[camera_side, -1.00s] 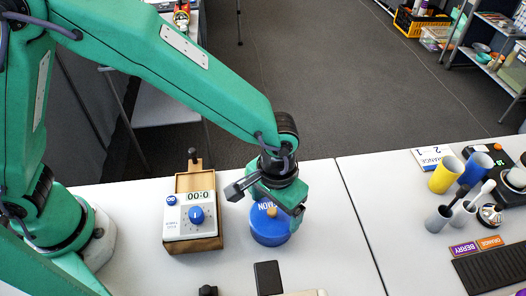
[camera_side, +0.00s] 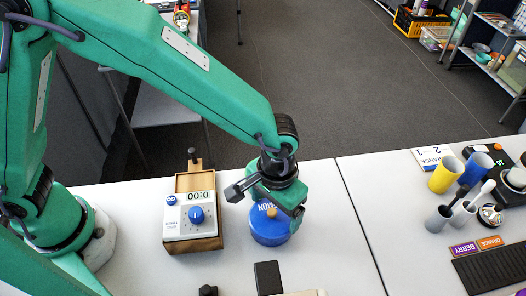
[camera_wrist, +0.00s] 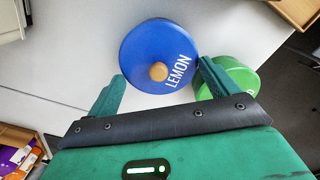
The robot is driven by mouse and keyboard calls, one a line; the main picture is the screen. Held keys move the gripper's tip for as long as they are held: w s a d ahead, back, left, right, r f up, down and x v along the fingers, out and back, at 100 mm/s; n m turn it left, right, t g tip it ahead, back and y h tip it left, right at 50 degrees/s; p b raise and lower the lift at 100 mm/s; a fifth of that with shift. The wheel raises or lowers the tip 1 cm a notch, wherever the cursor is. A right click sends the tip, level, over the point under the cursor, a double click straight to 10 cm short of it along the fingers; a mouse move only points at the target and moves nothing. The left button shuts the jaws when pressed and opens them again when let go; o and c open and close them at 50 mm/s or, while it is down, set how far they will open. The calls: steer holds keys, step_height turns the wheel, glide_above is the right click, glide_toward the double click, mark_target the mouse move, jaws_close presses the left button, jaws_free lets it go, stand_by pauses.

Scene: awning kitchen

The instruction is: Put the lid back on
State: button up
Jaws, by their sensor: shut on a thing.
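A round blue lid (camera_wrist: 150,42) with white LEMON lettering and a tan knob (camera_wrist: 158,71) lies between the two fingers of my gripper (camera_wrist: 162,69) in the wrist view. A green round thing (camera_wrist: 238,80) sits beside the lid in the wrist view, partly behind the right finger.
A white timer (camera_side: 190,219) on a wooden stand is left of my gripper. A small black block (camera_side: 268,278) lies in front. Cups, including a yellow one (camera_side: 446,174), word tags (camera_side: 489,242) and a dark ribbed mat (camera_side: 490,270) are at right. The table's middle right is clear.

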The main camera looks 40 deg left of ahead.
stand_by(0.3)
steer(key=o, duration=0.8)
steer(key=shift+r, duration=3.45)
steer(key=shift+c, duration=0.4)
jaws_close()
steer(key=shift+f, duration=2.35)
